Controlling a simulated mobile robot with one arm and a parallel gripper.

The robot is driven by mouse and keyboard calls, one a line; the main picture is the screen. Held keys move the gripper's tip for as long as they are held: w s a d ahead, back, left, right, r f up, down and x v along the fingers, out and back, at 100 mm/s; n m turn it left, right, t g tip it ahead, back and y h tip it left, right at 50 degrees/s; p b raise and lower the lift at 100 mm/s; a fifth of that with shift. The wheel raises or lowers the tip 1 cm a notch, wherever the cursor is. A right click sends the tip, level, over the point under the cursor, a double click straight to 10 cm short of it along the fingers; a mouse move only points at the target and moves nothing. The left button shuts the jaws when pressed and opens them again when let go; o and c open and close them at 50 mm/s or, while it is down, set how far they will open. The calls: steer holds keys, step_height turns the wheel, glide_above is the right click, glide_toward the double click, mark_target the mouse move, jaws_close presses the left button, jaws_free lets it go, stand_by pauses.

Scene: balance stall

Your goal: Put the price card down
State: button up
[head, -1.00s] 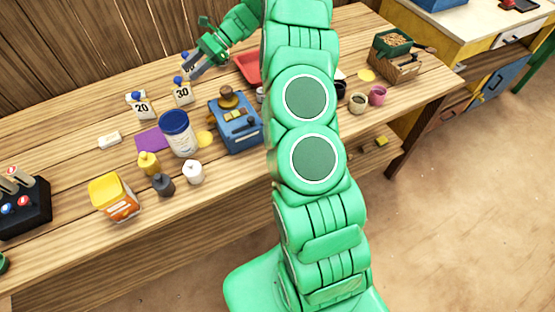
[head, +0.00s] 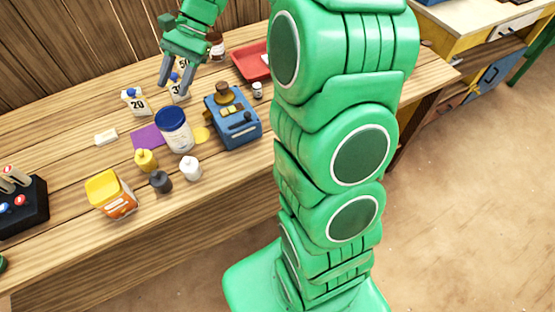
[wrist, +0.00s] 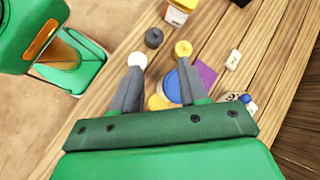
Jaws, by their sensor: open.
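My gripper (head: 175,88) is open, its fingers apart with nothing seen between them in the head view. It hangs over the back of the wooden bench. The price card marked 20 (head: 133,104) stands on the bench to its left. The card marked 30 (head: 179,90) is partly hidden behind the fingers. Another white card further back is mostly covered by the gripper. In the wrist view the open fingers (wrist: 159,68) frame a blue-lidded jar below, and a white card (wrist: 233,97) shows partly beside the right finger.
A red tray (head: 251,62) is at the back right. A purple sheet (head: 146,137) lies left of the jar.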

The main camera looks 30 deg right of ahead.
steer(key=s+d+n+h, duration=0.2)
steer(key=s+d, duration=0.1)
steer(key=s, duration=0.7)
steer(key=s+d+n+t+h, duration=0.1)
steer(key=s+d+n+h, duration=0.2)
steer(key=s, duration=0.7)
steer(key=s+d+r+n+h, duration=0.1)
steer(key=s+d+n+h, duration=0.2)
steer(key=s, duration=0.8)
steer(key=shift+t, duration=0.3)
steer(key=shift+o, duration=0.5)
steer(key=shift+o, duration=0.6)
